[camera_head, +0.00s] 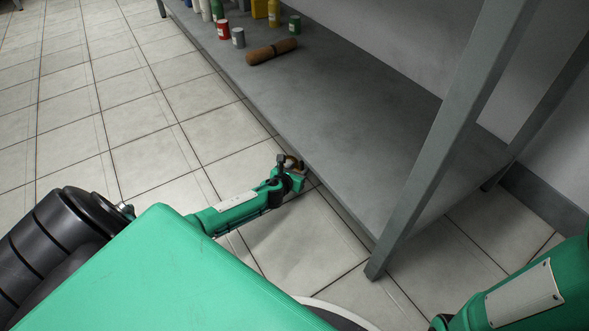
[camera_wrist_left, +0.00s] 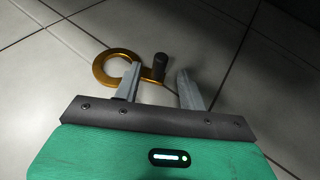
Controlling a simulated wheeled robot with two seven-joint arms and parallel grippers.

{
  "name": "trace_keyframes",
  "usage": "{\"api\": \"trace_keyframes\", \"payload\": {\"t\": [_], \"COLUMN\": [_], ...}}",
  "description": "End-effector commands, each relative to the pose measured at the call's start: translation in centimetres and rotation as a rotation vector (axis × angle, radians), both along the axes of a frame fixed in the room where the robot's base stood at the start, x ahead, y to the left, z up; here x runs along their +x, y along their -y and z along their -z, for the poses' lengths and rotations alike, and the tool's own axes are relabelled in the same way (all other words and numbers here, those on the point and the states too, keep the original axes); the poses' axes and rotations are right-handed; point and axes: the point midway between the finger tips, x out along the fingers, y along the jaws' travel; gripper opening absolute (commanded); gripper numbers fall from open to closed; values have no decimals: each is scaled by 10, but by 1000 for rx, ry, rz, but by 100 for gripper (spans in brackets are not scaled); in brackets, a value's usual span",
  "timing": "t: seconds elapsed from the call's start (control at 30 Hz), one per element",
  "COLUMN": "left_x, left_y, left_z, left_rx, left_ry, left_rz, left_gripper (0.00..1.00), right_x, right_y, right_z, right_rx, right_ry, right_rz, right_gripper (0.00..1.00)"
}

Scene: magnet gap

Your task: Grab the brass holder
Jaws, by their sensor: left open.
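The brass holder (camera_wrist_left: 103,57) shows in the left wrist view as a flat gold ring with a short arm, with a dark upright post (camera_wrist_left: 160,64) at its right end. It also shows small and partly hidden in the head view (camera_head: 295,163). My left gripper (camera_wrist_left: 159,70) is open and empty. Its left finger overlaps the holder's arm in the picture, and the post appears between the fingertips. I cannot tell whether they touch. In the head view the left gripper (camera_head: 287,170) is low beside the shelf's edge. My right gripper is out of view.
A grey low shelf (camera_head: 350,120) with a metal leg (camera_head: 440,140) stands to the right of the left gripper. Tiled floor (camera_head: 130,110) is clear on the left.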

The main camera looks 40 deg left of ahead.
Motion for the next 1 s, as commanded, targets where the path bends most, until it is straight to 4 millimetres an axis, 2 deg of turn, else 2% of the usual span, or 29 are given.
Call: {"api": "trace_keyframes", "payload": {"t": [0.03, 0.2, 0.5, 0.57, 0.7, 0.73, 1.0], "left_x": [6, 19, 21, 21, 21, 21, 22], "left_y": [-2, -4, -4, -4, -4, -4, -4], "left_z": [7, 10, 9, 9, 9, 9, 8], "left_rx": [0, 0, 0, 0, 0, 0, 0], "left_ry": [2, 1, 0, 0, 0, 0, 1], "left_rz": [0, 0, 0, 0, 0, 0, 0], "left_gripper": [42, 42, 42, 32, 4, 0, 0], "right_x": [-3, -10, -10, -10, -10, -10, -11], "right_y": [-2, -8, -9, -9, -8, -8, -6], "right_z": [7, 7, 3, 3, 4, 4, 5], "right_rx": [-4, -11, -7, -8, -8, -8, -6], "right_ry": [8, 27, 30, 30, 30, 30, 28], "right_rz": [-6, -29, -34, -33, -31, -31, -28], "right_gripper": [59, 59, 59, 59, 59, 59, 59]}}
